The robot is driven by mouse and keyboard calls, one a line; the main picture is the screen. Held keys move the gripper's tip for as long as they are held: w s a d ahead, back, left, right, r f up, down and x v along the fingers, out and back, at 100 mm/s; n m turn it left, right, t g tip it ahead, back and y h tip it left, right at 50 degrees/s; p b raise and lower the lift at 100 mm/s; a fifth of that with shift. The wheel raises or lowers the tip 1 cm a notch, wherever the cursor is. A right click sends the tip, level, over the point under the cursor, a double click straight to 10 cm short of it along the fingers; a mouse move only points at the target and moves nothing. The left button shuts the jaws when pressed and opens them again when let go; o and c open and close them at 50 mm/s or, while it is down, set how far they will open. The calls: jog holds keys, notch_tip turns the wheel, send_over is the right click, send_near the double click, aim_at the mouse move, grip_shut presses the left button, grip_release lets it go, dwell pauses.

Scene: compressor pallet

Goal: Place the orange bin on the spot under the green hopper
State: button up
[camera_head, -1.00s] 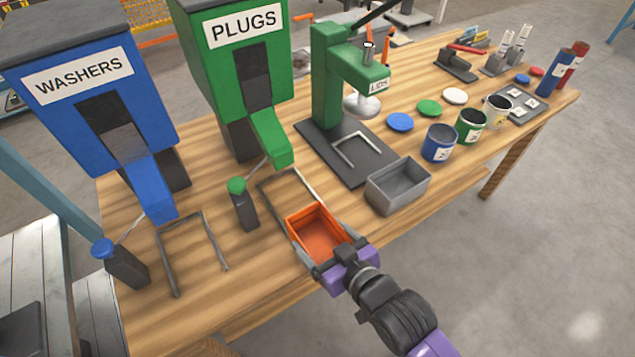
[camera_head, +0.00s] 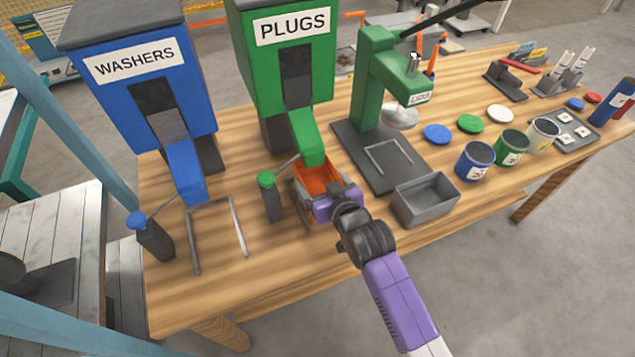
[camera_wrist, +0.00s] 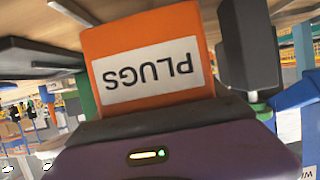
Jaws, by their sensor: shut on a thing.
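The orange bin (camera_head: 318,178) is in my gripper (camera_head: 333,196), which is shut on its near side. In the head view the bin is below the chute of the green hopper (camera_head: 286,75) labelled PLUGS, inside the metal guide frame (camera_head: 299,204) there. The wrist view shows the bin (camera_wrist: 112,45) close up with its PLUGS label upside down. The chute tip hides part of the bin's far end. I cannot tell whether the bin's bottom touches the table.
A green-knobbed lever post (camera_head: 270,200) stands just left of the bin. A grey metal tray (camera_head: 425,200) and the green press (camera_head: 375,80) are to the right. The blue WASHERS hopper (camera_head: 150,80) and its empty guide frame (camera_head: 240,228) are to the left.

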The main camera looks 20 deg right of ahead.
aim_at(311, 177)
jog(key=shift+w+r, duration=0.1)
jog(key=shift+w, duration=0.55)
jog(key=shift+w+f+p, duration=0.2)
jog(key=shift+f+p, duration=0.15)
jog(key=shift+f, duration=1.5)
jog(key=shift+f, duration=0.15)
jog(key=o, duration=1.3)
